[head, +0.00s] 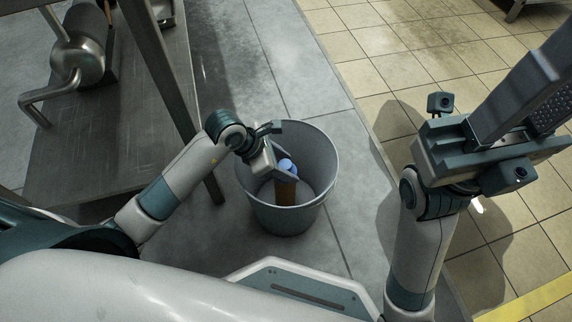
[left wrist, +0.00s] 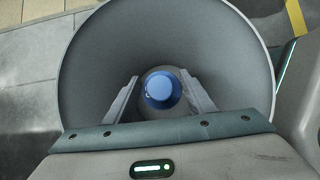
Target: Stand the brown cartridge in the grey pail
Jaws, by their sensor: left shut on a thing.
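The brown cartridge (head: 286,192) with a blue cap is inside the mouth of the grey pail (head: 267,212), roughly upright. Its lower end is hidden behind the pail's near rim, so I cannot tell whether it touches the bottom. My left gripper (head: 281,174) reaches over the pail's left rim and is shut on the cartridge below the cap. In the left wrist view the blue cap of the cartridge (left wrist: 162,88) shows between the two fingers, with the pail wall (left wrist: 90,75) around it. My right gripper (head: 530,90) is raised at the right, its fingertips out of frame.
A steel bench (head: 110,130) with metal piping (head: 75,65) stands at the left, with a leg close to the pail. The pail stands on grey floor. Beige tiles (head: 390,70) lie to the right, with a yellow stripe (head: 535,302) at lower right.

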